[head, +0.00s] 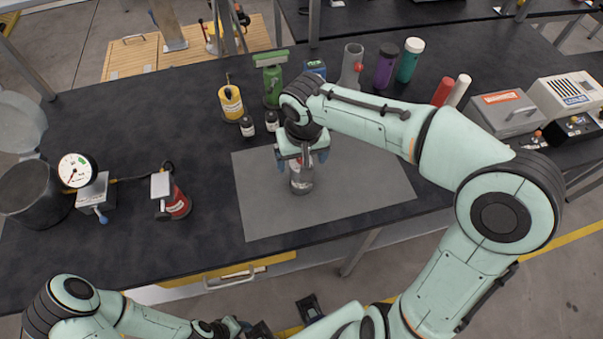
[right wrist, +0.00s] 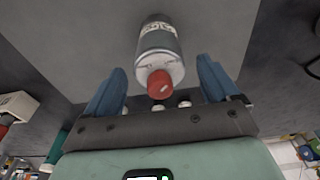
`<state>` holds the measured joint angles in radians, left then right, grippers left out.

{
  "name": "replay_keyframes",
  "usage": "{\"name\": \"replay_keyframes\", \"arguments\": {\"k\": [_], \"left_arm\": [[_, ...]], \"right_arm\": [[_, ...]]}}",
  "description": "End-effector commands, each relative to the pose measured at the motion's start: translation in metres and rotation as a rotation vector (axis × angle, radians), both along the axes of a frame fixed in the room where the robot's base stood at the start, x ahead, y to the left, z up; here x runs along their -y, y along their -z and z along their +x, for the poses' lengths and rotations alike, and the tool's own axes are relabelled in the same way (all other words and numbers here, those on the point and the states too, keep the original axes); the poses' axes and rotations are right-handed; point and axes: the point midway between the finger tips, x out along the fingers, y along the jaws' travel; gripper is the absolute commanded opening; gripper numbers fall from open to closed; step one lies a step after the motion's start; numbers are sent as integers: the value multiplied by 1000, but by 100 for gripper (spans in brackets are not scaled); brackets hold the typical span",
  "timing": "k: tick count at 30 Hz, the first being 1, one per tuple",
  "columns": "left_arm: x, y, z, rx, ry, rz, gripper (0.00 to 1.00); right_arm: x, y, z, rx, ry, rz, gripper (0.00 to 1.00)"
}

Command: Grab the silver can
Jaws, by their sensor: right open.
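The silver can (head: 300,181) stands on the grey mat (head: 370,190) on the dark table, its upper part hidden by my right gripper in the head view. My right gripper (head: 302,160) is over the can, pointing down.
Small dark bottles (head: 247,126) and a yellow can (head: 231,103) stand behind the mat. Purple (head: 385,66) and teal (head: 409,60) bottles stand at the back. The mat around the can is clear.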

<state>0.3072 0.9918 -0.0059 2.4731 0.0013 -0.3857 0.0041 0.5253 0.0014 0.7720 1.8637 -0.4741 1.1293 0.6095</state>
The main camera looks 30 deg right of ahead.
Motion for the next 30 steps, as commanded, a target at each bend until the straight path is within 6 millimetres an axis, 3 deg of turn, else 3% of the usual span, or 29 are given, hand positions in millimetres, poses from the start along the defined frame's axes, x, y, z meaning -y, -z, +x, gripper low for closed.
{"name": "replay_keyframes", "arguments": {"k": [3, 10, 11, 18, 19, 30], "left_arm": [[0, 2, -1, -1, 0, 0, 43], [0, 1, -1, 0, 0, 0, 43], [0, 1, -1, 0, 0, 0, 43], [0, 1, -1, 0, 0, 0, 43], [0, 1, -1, -1, 0, 0, 43], [0, 0, 0, 0, 0, 0, 43]], "right_arm": [[0, 10, 1, -1, 0, 1, 88], [0, 11, 1, 1, 0, 1, 88], [0, 11, 1, 1, 0, 1, 82], [0, 11, 1, 1, 0, 1, 4], [0, 11, 1, 1, 0, 1, 0], [0, 6, 2, 4, 0, 0, 0]]}}
